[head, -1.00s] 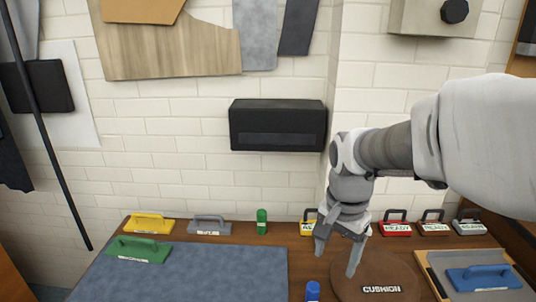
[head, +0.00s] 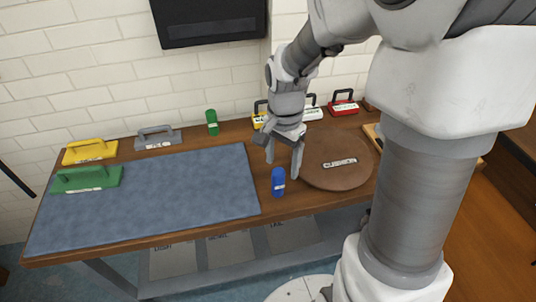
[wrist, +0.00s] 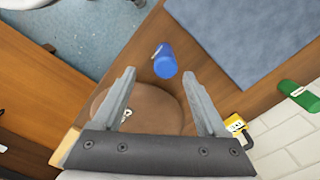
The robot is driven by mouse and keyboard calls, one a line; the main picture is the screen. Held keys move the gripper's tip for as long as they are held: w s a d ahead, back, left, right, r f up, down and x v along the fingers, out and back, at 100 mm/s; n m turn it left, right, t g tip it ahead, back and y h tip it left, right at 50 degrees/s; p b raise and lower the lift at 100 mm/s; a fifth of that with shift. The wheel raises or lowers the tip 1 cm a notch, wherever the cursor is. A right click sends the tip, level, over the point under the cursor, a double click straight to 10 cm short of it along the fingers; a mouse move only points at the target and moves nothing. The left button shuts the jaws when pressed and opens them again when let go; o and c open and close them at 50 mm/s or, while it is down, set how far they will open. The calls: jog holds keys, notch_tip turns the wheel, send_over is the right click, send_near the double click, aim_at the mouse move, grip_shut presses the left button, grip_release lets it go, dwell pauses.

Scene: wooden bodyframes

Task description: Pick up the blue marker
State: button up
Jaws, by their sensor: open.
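The blue marker (head: 278,181) stands upright on the wooden table, between the blue-grey mat and the round brown cushion board, near the front edge. It also shows in the wrist view (wrist: 165,62), beyond the fingertips and roughly between their lines. My gripper (head: 283,160) is open and empty, fingers pointing down, just behind and above the marker in the head view. In the wrist view my gripper (wrist: 162,85) has its two fingers wide apart with nothing between them.
The round cushion board (head: 335,172) lies right of the marker. The blue-grey mat (head: 150,195) lies to its left. A green marker (head: 212,122) stands at the back. Yellow (head: 90,151), grey (head: 158,138) and green (head: 87,178) handled blocks sit at left; a red one (head: 343,104) sits at back right.

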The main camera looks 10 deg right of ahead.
aim_at(278, 182)
jog(key=f, duration=0.2)
jog(key=f+b, duration=0.1)
jog(key=f, duration=0.2)
jog(key=f+b, duration=0.1)
jog(key=f, duration=0.2)
jog(key=shift+w+a+f, duration=0.2)
jog(key=shift+a, duration=0.2)
grip_shut()
